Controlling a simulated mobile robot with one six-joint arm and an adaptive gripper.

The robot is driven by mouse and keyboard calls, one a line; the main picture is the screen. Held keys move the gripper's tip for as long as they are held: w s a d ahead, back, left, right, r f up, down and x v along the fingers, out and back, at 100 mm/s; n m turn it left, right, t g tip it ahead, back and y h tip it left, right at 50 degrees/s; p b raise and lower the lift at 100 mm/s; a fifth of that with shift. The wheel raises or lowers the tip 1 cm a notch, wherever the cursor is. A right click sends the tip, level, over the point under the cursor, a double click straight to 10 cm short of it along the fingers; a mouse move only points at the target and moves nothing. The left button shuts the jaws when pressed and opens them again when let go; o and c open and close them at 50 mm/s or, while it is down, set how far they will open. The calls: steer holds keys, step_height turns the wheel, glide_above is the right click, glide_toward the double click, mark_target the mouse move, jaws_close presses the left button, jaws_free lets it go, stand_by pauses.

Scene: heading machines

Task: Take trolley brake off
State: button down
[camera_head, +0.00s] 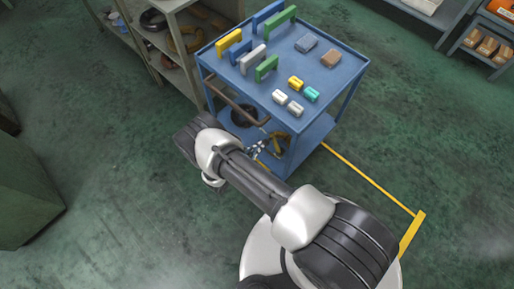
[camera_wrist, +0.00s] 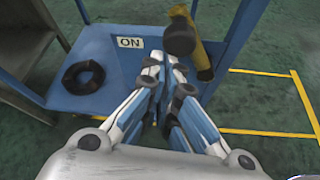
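The blue trolley (camera_head: 285,90) stands at the top centre of the head view. In the wrist view its lower shelf (camera_wrist: 112,100) shows, with a white label reading "ON" (camera_wrist: 130,43). A yellow lever-like part with a thick black end (camera_wrist: 196,45) is just right of the label, beyond my fingertips; I cannot tell whether it is the brake. My gripper (camera_wrist: 164,62) points at the trolley near the label. Its fingertips are close together, with nothing clearly held between them. In the head view my gripper (camera_head: 257,150) is small and partly hidden by my arm.
Coloured blocks and brackets (camera_head: 267,68) lie on the trolley's top. A black ring (camera_wrist: 83,77) lies on the lower shelf. Grey shelving (camera_head: 180,50) stands close at the trolley's left.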

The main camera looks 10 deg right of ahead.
stand_by(0.3)
step_height(320, 180, down, 4)
steer(key=w+a+b, duration=0.1)
steer(key=a+b, duration=0.1)
steer(key=b, duration=0.3)
steer(key=s+d+p+v, duration=0.1)
steer(key=p+v, duration=0.2)
steer(key=v, duration=0.6)
steer(key=shift+s+a+r, duration=0.2)
steer(key=shift+a, duration=0.1)
